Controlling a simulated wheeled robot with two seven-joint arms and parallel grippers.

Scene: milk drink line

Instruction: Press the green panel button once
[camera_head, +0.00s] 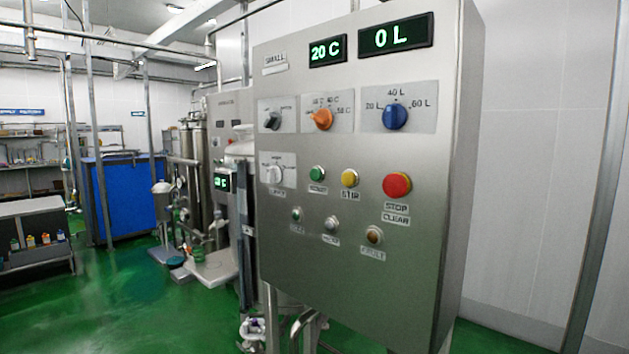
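The green panel button (317,173) sits on the front of a steel control panel (340,262), left of the yellow STIR button (349,178) and the larger red STOP CLEAR button (397,186). The label under the green button is too small to read surely. A smaller greenish lamp or button (296,214) is below it to the left. Displays read 20 C (325,51) and 0 L (395,37). Neither of my grippers shows in the head view.
Above the buttons are a dark knob (272,121), an orange knob (322,118) and a blue knob (396,116). A white knob (273,174) is at left. A blue cabinet (127,193) stands farther back. Green floor (110,310) is open at left.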

